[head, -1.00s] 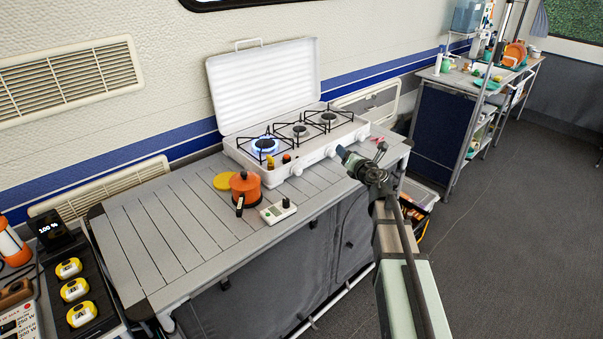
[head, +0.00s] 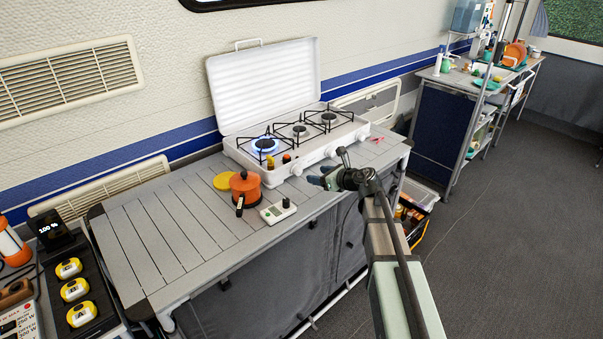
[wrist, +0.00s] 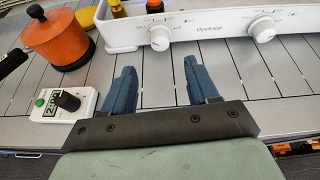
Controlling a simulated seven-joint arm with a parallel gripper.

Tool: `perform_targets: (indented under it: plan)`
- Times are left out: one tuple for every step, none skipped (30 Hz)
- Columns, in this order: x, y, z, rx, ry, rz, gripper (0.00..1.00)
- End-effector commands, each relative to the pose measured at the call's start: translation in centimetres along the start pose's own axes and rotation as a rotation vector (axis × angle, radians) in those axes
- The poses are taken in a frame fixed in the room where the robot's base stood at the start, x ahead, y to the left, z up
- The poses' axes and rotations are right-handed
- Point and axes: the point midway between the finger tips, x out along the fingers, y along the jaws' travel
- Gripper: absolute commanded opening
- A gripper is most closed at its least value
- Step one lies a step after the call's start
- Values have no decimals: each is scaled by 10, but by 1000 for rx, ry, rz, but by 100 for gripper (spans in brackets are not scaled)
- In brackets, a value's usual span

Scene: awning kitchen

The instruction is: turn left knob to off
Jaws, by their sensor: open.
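The white camping stove (head: 310,150) stands on the slatted table with its lid up. A blue flame (head: 265,144) burns at its left burner. The left knob (head: 297,169) is a white dial on the stove's front panel; it also shows in the wrist view (wrist: 160,38). Another white knob (wrist: 263,29) is to its right. My gripper (head: 323,175) is in front of the stove, apart from the knobs. In the wrist view my gripper (wrist: 158,80) is open and empty, its blue fingers pointing toward the stove front, with the left knob beyond the gap.
An orange pot (head: 246,184) stands left of the stove front, with a yellow disc (head: 224,181) behind it. A white timer (head: 278,211) lies near the table's front edge. The table's left half (head: 150,230) is clear.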

Motion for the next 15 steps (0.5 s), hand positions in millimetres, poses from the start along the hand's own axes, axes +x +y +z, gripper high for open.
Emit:
perform_targets:
  plan:
    - [13,-2,1,0,0,1,59]
    - [18,-2,1,0,0,1,59]
    - [25,-1,0,1,0,2,59]
    - [31,-2,0,1,0,2,59]
    - [36,-2,0,1,0,1,59]
    - [43,-2,0,2,0,0,59]
    - [48,-2,0,2,0,0,59]
    - [53,-1,0,1,0,1,59]
    - [60,-2,1,1,0,1,59]
    - [64,-2,1,1,0,0,59]
    - [69,-2,1,2,0,0,59]
    - [74,-2,0,2,0,-1,59]
    - [78,-2,0,2,0,-1,59]
    - [81,-2,0,2,0,-1,59]
    - [86,-1,0,2,0,-1,59]
